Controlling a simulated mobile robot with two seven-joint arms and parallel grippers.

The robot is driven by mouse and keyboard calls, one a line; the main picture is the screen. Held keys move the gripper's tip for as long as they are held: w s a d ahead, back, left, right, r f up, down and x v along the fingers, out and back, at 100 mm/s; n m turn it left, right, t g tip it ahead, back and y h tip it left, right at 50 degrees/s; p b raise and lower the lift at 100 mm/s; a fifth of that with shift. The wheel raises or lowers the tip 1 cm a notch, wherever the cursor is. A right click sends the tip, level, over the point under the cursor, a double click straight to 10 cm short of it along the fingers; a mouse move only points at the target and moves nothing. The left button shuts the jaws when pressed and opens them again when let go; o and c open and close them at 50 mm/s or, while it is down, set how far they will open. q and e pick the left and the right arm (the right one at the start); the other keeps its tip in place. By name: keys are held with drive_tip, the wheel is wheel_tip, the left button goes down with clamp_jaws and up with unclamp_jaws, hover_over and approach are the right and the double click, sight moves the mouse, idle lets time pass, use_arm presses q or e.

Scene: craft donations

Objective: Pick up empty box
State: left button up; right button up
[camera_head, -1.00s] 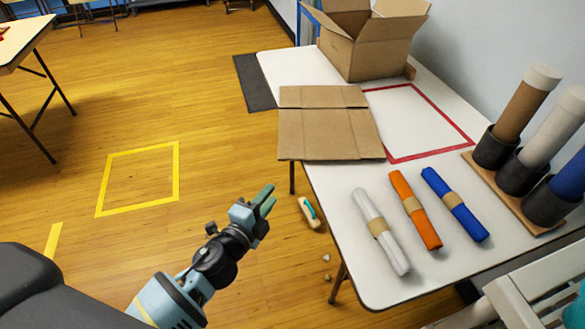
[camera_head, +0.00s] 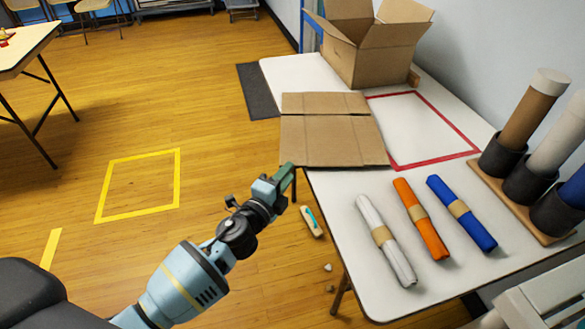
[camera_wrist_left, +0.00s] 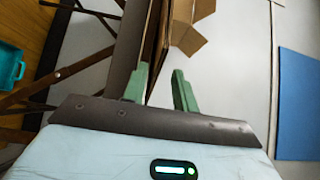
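A flattened cardboard box (camera_head: 328,140) lies on the white table, its near-left edge over the table's left edge. An open cardboard box (camera_head: 375,55) with raised flaps stands at the table's far end; its inside is mostly hidden. My left gripper (camera_head: 288,176) is at the flattened box's near-left corner. In the left wrist view, its two green fingers (camera_wrist_left: 160,88) are apart with nothing held between them. Brown cardboard (camera_wrist_left: 158,35) shows just beyond the fingers; I cannot tell whether they touch it. My right gripper is not in view.
White, orange and blue rolls (camera_head: 423,222) lie on the white table (camera_head: 350,218). A rack of upright tubes (camera_head: 525,195) stands at right. A red outline (camera_head: 432,158) marks bare tabletop. A small item (camera_head: 311,222) lies on the floor. Open floor lies left, with a yellow outline (camera_head: 140,155).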

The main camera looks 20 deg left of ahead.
use_arm(q)
drive_tip(key=w, duration=0.4)
drive_tip(key=shift+d+b, duration=0.4)
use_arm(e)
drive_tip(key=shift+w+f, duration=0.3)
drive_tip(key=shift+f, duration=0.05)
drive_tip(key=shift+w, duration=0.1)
use_arm(q)
drive_tip(key=shift+c, duration=0.4)
drive_tip(key=c, duration=0.4)
clamp_jaws()
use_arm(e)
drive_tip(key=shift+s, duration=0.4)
